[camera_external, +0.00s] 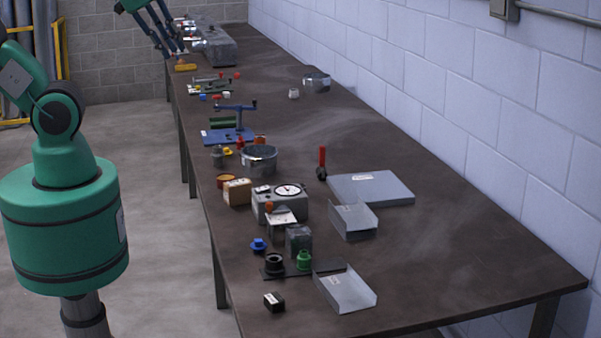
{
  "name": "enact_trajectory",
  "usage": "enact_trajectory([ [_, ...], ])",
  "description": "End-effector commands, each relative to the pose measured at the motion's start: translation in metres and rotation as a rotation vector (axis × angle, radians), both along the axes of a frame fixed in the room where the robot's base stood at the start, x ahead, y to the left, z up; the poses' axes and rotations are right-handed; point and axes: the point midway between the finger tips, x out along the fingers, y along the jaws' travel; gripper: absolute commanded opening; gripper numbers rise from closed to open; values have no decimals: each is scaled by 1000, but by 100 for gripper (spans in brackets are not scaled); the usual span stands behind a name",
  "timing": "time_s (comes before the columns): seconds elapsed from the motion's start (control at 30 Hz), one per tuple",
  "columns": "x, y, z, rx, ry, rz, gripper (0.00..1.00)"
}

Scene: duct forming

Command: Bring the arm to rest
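My gripper (177,51) is at the top left of the view, over the far left edge of the workbench (450,235). Its fingers point down and to the right, with a gap between them, and appear open and empty. A small yellow-orange piece (186,67) lies on the bench just below the fingertips; the gripper looks apart from it. Part of my arm is cut off by the top and left edges of the picture.
Near the gripper stand a grey machine (215,47) and several small tools. A blue vise-like tool (229,136), a round metal pan (258,160), a gauge box (280,203) and bent sheet-metal pieces (345,291) lie nearer. The bench's right middle is mostly clear, beside the block wall (480,90).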

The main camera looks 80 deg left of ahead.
Motion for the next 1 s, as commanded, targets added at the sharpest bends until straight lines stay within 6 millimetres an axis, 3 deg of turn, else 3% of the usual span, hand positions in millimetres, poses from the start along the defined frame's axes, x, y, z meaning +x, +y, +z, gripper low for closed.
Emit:
enact_trajectory([
  [0.6,0,0,-110,0,0,0,25],
  [0.8,0,0,-125,0,0,0,25],
  [1.0,0,0,-126,0,0,0,25],
])
